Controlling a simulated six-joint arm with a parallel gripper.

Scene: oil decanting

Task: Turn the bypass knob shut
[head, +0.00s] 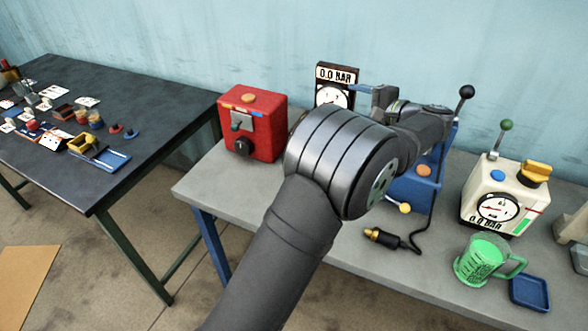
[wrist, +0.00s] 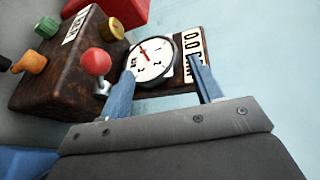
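A dark brown box (wrist: 68,75) with a round white gauge (wrist: 152,60) and a "0.0 BAR" plate (wrist: 194,55) fills the left of the wrist view. It bears a red ball lever (wrist: 96,62), a yellow knob (wrist: 111,28), a green knob (wrist: 46,27) and an orange handle (wrist: 33,62). I cannot tell which is the bypass knob. In the head view my arm hides most of the box; its plate (head: 337,73) and gauge (head: 332,97) show. My gripper (wrist: 163,88) is open, its blue fingers spread before the gauge with nothing seen between them.
A red box (head: 262,115) stands left and a cream gauge box (head: 490,190) right on the grey bench (head: 205,185). A blue unit (head: 418,194), a brass-tipped corded plug (head: 385,238), a green mug (head: 480,262) and a blue tray (head: 530,292) are nearby.

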